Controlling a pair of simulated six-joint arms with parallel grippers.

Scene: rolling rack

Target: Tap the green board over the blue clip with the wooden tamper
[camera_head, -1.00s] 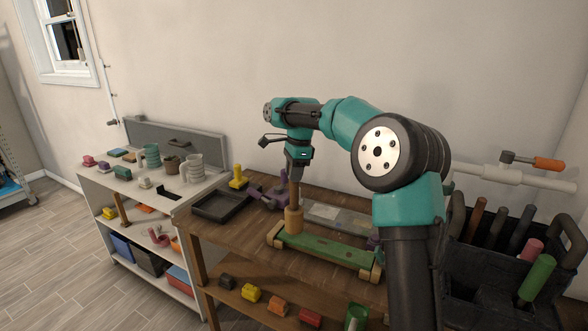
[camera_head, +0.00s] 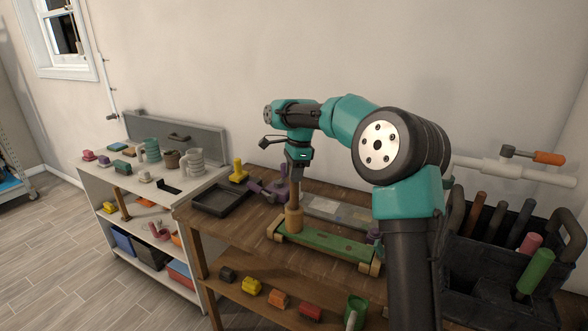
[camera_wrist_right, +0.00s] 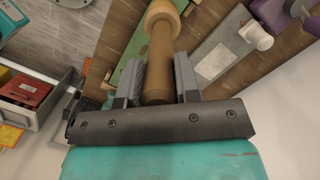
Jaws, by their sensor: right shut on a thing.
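The green board (camera_head: 325,246) lies across the wooden bench, with small wooden pieces at its ends. The wooden tamper (camera_head: 294,217) stands roughly upright with its round head at the board's left end. I cannot tell whether it touches the board. My right gripper (camera_head: 297,172) is shut on the tamper's handle; the right wrist view shows the handle (camera_wrist_right: 160,70) between the fingers and part of the green board (camera_wrist_right: 122,62) beyond. I cannot pick out the blue clip for certain. My left gripper is not in view.
A dark tray (camera_head: 220,200) and a yellow piece (camera_head: 239,171) lie left of the board. A grey box (camera_head: 333,212) lies behind it. A dark tool caddy (camera_head: 480,262) with several handles stands at the right. Coloured blocks sit on the shelf below.

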